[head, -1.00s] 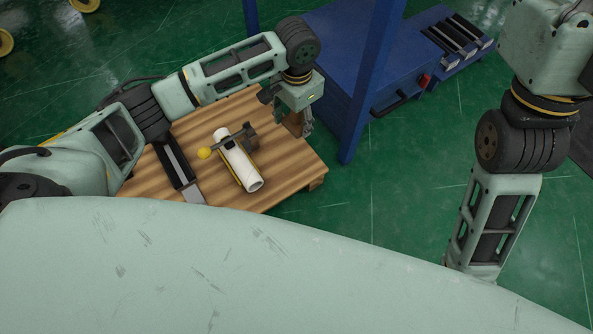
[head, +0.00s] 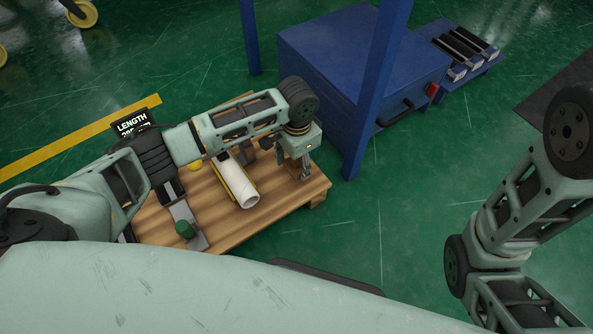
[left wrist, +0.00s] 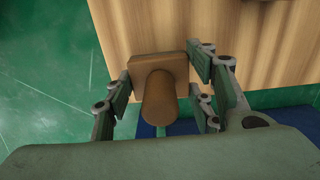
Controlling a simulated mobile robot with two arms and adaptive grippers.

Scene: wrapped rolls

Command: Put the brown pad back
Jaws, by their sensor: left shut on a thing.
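The brown pad (left wrist: 158,62) is a square block with a round, knob-like handle (left wrist: 158,100). In the left wrist view it sits between the fingers of my left gripper (left wrist: 165,82), which is shut on it. It shows over the edge of the wooden platform (left wrist: 190,22); I cannot tell its height or whether it touches. In the head view my left gripper (head: 302,167) is at the right end of the wooden platform (head: 268,217), and the pad is hardly visible there. My right arm shows at the right, but its gripper is out of frame.
A white roll (head: 238,183) lies on the platform, left of my left gripper. A blue post (head: 375,90) and blue cabinet (head: 330,50) stand close behind.

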